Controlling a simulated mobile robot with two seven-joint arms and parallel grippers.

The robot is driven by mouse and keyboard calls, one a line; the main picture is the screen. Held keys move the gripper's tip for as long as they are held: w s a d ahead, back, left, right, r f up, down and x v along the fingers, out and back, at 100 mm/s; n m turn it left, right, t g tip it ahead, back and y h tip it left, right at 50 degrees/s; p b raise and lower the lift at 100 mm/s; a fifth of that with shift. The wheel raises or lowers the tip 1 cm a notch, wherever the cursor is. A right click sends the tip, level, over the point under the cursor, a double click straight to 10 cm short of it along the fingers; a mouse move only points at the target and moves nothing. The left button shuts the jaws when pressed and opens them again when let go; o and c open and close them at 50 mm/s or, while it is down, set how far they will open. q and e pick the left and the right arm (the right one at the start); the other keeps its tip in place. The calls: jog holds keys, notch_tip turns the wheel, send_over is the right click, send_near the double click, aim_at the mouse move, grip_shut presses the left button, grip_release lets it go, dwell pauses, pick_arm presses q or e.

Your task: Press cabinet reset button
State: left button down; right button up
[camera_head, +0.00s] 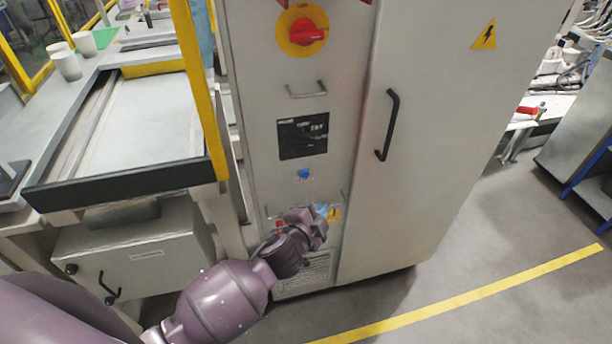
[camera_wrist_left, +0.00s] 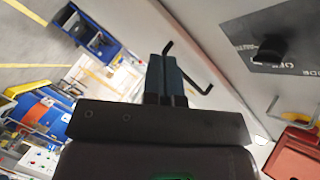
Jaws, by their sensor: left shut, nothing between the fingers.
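The grey cabinet (camera_head: 440,130) stands in the middle of the head view. A round blue button (camera_head: 304,174) sits on its narrow panel, below a black plate (camera_head: 302,137). My left gripper (camera_head: 322,211) is in front of the panel, lower than the blue button and apart from it in the picture. Its fingers (camera_wrist_left: 166,76) are shut and empty in the left wrist view. A small red part (camera_head: 279,222) and a yellow part (camera_head: 334,215) show beside the gripper, partly hidden by it. I cannot tell whether the fingertips touch the panel. My right gripper is not in view.
A red rotary switch (camera_head: 308,33) on a yellow disc is high on the panel. A black door handle (camera_head: 388,125) is to the right. A workbench (camera_head: 150,120) with a yellow post (camera_head: 200,90) stands left. The floor (camera_head: 470,245) at right is clear.

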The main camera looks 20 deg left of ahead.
aim_at(305, 174)
pick_arm(q)
jog(key=shift+w, duration=0.1)
jog(key=w+a+b, duration=0.1)
jog(key=w+a, duration=0.4)
jog(key=w, duration=0.2)
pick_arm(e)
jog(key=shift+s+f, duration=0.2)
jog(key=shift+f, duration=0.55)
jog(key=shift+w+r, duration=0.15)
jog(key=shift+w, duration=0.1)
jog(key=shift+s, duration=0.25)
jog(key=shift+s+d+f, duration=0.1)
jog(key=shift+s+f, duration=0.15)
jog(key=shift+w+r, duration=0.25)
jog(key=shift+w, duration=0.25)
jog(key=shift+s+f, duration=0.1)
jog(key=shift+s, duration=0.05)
